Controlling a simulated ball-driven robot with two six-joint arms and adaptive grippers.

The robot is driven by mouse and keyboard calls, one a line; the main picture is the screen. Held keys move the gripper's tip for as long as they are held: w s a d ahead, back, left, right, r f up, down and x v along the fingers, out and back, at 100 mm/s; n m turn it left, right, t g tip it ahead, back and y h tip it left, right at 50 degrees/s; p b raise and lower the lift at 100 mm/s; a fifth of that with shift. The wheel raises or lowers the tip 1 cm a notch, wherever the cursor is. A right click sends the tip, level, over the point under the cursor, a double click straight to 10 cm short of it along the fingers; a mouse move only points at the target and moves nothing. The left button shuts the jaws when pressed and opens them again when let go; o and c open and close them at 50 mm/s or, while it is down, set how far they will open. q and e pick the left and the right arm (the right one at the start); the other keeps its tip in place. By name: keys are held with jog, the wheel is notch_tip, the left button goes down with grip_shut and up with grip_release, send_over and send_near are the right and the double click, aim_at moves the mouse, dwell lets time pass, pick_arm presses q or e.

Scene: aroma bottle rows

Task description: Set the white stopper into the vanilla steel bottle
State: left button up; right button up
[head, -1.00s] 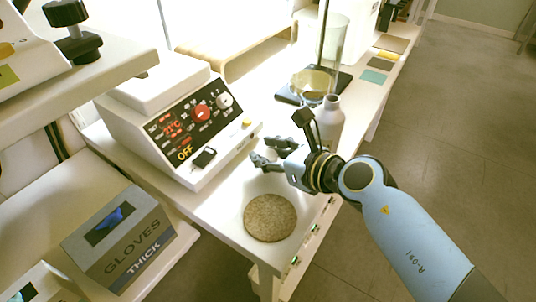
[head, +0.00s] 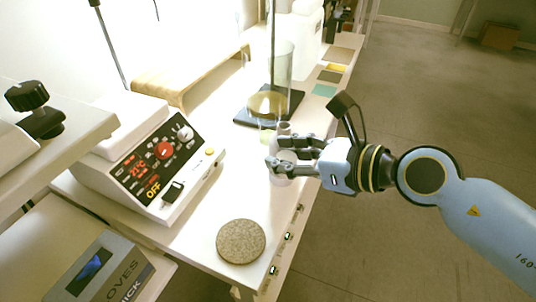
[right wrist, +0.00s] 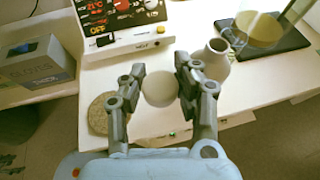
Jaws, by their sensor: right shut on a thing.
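My right gripper (head: 275,154) is at the bench's right edge, in front of the pale grey, narrow-necked bottle (head: 283,128). In the right wrist view its two fingers (right wrist: 157,82) are closed around the round white stopper (right wrist: 158,90). The same view shows the bottle (right wrist: 212,63) just beyond the right finger, upright, with a dark open mouth. The stopper is beside the bottle in that picture, not in its mouth. In the head view the fingers hide most of the bottle's body, and I cannot make out the stopper clearly. No vanilla label is legible. My left gripper is not in view.
A control unit (head: 150,160) with a red display stands left of the bottle. A speckled round mat (head: 241,241) lies on the bench in front. Behind the bottle, a glass cylinder (head: 270,75) stands over a dark base (head: 246,117).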

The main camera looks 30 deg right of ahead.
jog(key=w+d+r+p, duration=0.4)
jog(key=w+r+p, duration=0.3)
jog(key=r+p, duration=0.3)
jog(key=shift+w+r+p, duration=0.2)
jog(key=shift+r+p, duration=0.2)
notch_tip(320, 180, down, 6)
jog(key=b, duration=0.4)
jog(key=shift+r, duration=0.1)
dwell(1.7)
jog(key=shift+f+b, duration=0.9)
jog(key=shift+f, duration=0.55)
